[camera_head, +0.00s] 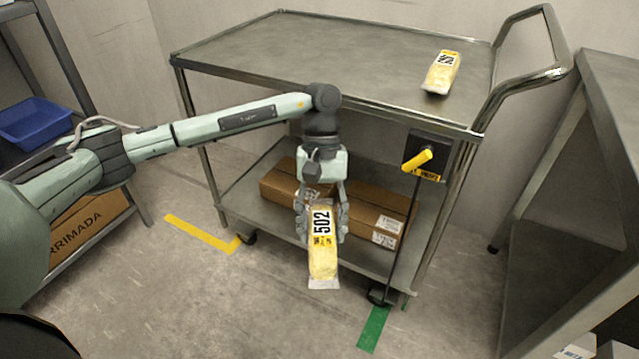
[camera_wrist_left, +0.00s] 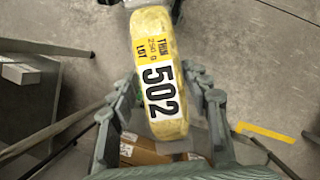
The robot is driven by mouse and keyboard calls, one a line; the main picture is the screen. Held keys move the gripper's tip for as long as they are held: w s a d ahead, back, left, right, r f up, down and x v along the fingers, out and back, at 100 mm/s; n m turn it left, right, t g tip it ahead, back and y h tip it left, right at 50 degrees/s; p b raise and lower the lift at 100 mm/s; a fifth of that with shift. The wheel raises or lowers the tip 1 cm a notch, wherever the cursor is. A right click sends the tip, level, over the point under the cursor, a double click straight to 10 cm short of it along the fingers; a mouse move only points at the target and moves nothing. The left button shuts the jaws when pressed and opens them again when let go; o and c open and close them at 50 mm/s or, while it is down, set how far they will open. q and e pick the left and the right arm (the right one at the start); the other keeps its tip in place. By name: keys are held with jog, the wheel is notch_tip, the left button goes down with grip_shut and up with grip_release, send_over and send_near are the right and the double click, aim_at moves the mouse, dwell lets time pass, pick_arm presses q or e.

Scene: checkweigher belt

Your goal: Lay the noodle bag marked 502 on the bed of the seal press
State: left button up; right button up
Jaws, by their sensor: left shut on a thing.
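The noodle bag marked 502 (camera_head: 322,258) is a yellow bag with a white and yellow label. My left gripper (camera_head: 322,222) is shut on its upper part and holds it hanging in the air in front of the cart. The bag also shows between the fingers in the left wrist view (camera_wrist_left: 158,75), its label facing the camera. A second yellow noodle bag (camera_head: 441,73) lies on the cart's top at the right; I cannot read its number surely. I cannot make out the seal press in either view. My right gripper is not in view.
A steel cart (camera_head: 300,50) with a mostly bare top stands ahead. Its lower shelf holds cardboard boxes (camera_head: 375,215). A yellow-handled lever (camera_head: 418,160) is at its right front. A steel table (camera_head: 600,150) stands right, and a shelf with a blue bin (camera_head: 35,122) left.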

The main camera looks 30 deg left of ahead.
pick_arm(q)
jog(key=f+m, duration=0.2)
jog(key=s+d+f+m+y, duration=0.1)
jog(key=f, duration=0.1)
jog(key=s+f+m+y, duration=0.1)
jog(key=f+m, duration=0.1)
jog(key=shift+s+d+m+g, duration=0.1)
jog(key=shift+d+m+g, duration=0.15)
jog(key=shift+m+g, duration=0.05)
